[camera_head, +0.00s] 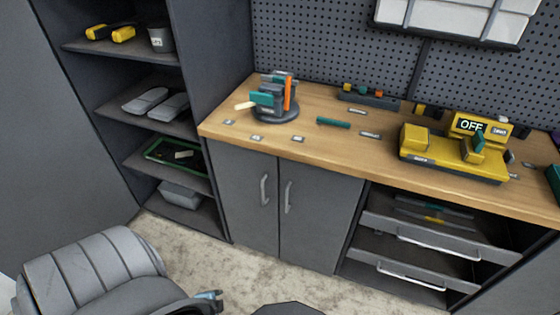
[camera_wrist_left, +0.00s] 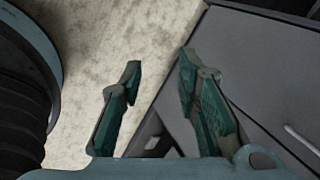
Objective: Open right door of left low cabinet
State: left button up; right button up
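The left low cabinet has two grey doors under the wooden worktop. Its right door (camera_head: 322,215) looks shut, with a vertical bar handle (camera_head: 288,197) near its left edge. The left door (camera_head: 245,205) also looks shut, with its own handle (camera_head: 264,190). My left gripper (camera_head: 209,298) is low at the bottom of the head view, in front of and apart from the doors. In the left wrist view, its green-padded fingers (camera_wrist_left: 160,75) are spread with nothing held between them. Grey cabinet panels (camera_wrist_left: 215,60) lie beyond the right finger. My right gripper is not in view.
A wooden worktop (camera_head: 345,150) carries a tool holder (camera_head: 273,100) and a yellow device (camera_head: 455,160). Open drawers (camera_head: 420,240) stand right of the doors. An open shelf unit (camera_head: 135,105) stands left. Pale floor (camera_head: 190,240) is clear before the cabinet.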

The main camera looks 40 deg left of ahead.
pick_arm(q)
jog(key=w+a+f+m+t+y+b, duration=0.1)
jog(key=w+a+f+m+t+b, duration=0.2)
jog(key=w+a+m+b, duration=0.4)
jog(key=m+t+h+b, duration=0.2)
jog(key=m+t+b, duration=0.9)
jog(key=m+b, duration=0.75)
send_near(287, 201)
jog(key=shift+m, duration=0.35)
jog(key=w, duration=0.3)
jog(key=w+a+p, duration=0.1)
jog(key=w, duration=0.3)
jog(key=w+p, duration=0.1)
jog(key=w, duration=0.2)
jog(key=shift+w+a+f, duration=0.1)
jog(key=shift+w+a, duration=0.05)
jog(key=shift+a, duration=0.2)
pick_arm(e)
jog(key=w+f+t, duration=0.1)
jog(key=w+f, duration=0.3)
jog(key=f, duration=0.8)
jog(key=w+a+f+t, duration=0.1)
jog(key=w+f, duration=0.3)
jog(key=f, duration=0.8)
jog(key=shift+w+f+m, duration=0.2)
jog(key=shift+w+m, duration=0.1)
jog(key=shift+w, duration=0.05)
pick_arm(q)
jog(key=shift+c, duration=0.4)
